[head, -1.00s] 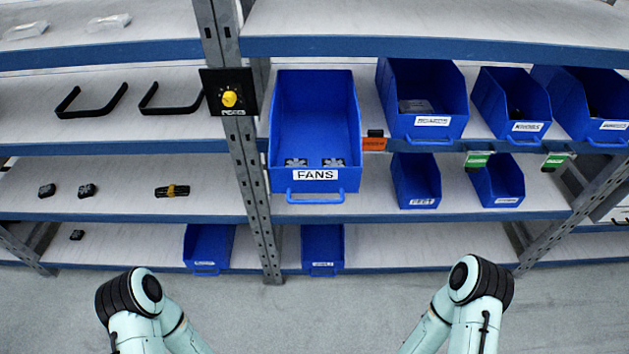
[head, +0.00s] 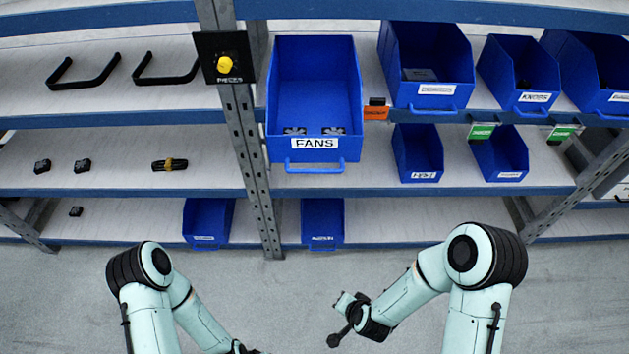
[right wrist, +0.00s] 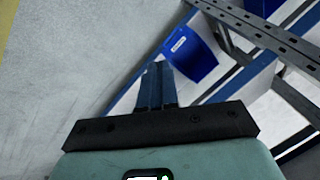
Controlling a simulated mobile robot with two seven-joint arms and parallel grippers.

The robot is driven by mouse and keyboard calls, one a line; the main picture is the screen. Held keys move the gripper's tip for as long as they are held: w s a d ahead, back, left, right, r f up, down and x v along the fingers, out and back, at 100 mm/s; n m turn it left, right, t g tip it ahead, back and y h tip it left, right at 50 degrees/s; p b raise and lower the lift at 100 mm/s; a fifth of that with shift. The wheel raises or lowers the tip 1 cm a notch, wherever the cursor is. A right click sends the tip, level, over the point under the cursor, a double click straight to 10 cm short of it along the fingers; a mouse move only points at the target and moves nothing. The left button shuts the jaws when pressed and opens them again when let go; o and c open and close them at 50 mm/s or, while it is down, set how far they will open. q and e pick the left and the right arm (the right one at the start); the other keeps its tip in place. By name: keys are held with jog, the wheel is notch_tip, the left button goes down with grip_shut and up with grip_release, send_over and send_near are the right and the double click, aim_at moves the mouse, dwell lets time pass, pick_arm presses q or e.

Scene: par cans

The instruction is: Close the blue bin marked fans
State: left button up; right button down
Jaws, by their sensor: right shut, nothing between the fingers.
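The blue bin marked FANS (head: 314,95) is on the upper shelf in the head view. It sticks out past the shelf's front edge, with its handle (head: 315,167) toward me and a few dark fans inside at the front. My right arm is raised at the lower right, well below the bin and apart from it. My right gripper (right wrist: 156,82) is shut and empty in the right wrist view, pointing toward the lower shelves. My left arm is at the lower left of the head view; its gripper is cut off by the bottom edge.
Other blue bins, such as the one marked KNOBS (head: 519,75), stand to the right. A grey post (head: 247,130) with a black box and yellow knob (head: 225,64) is just left of the FANS bin. Lower bins (head: 322,223) sit beneath. The floor in front is clear.

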jog(key=w+a+r+m+t+b, duration=0.1)
jog(key=w+a+r+m+t, duration=0.15)
jog(key=r, duration=0.45)
jog(key=w+a+r+m+t+b, duration=0.1)
jog(key=w+a+r+m+t, duration=0.15)
jog(key=r, duration=0.55)
jog(key=w+a+r+m+t+b, duration=0.1)
jog(key=w+a+r+t, duration=0.15)
jog(key=r, duration=0.45)
jog(key=s+r+m+t+h+b, duration=0.2)
jog(key=s+r+m+t, duration=0.25)
jog(key=r, duration=0.75)
pick_arm(q)
jog(key=f, duration=0.1)
jog(key=s+f+p, duration=0.1)
jog(key=f+p, duration=0.1)
jog(key=f, duration=0.1)
jog(key=shift+s+d+f, duration=0.1)
jog(key=shift+s+d, duration=0.15)
jog(key=shift+s, duration=0.1)
pick_arm(e)
jog(key=w+a, duration=0.1)
jog(key=w, duration=1.2)
jog(key=shift+f+g, duration=0.3)
jog(key=shift+g, duration=0.1)
jog(key=shift+m, duration=0.25)
